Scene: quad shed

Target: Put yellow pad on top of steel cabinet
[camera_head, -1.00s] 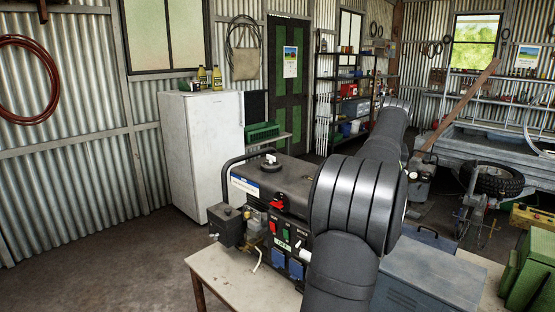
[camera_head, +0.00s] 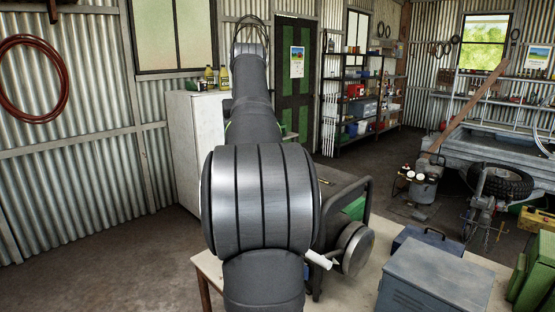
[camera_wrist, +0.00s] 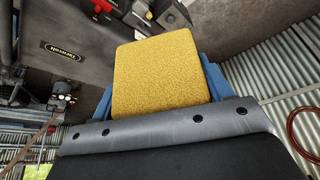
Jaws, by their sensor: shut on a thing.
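The yellow pad (camera_wrist: 165,70) shows large in the wrist view, a rough-faced block with rounded edges. My gripper (camera_wrist: 158,88) is shut on it, with a blue finger at either side. In the head view my own arm hides the gripper and pad. A tall pale cabinet (camera_head: 183,140), which looks like the steel cabinet, stands against the left wall, partly hidden behind my arm. Bottles (camera_head: 215,76) stand on its top. I cannot tell how far the pad is from it.
A generator (camera_head: 345,210) sits on the table (camera_head: 210,268), half hidden by my arm. A grey-blue metal box (camera_head: 435,275) is right of it. A metal shelf (camera_head: 350,90) with goods stands at the back. Bare floor (camera_head: 100,255) lies at the left.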

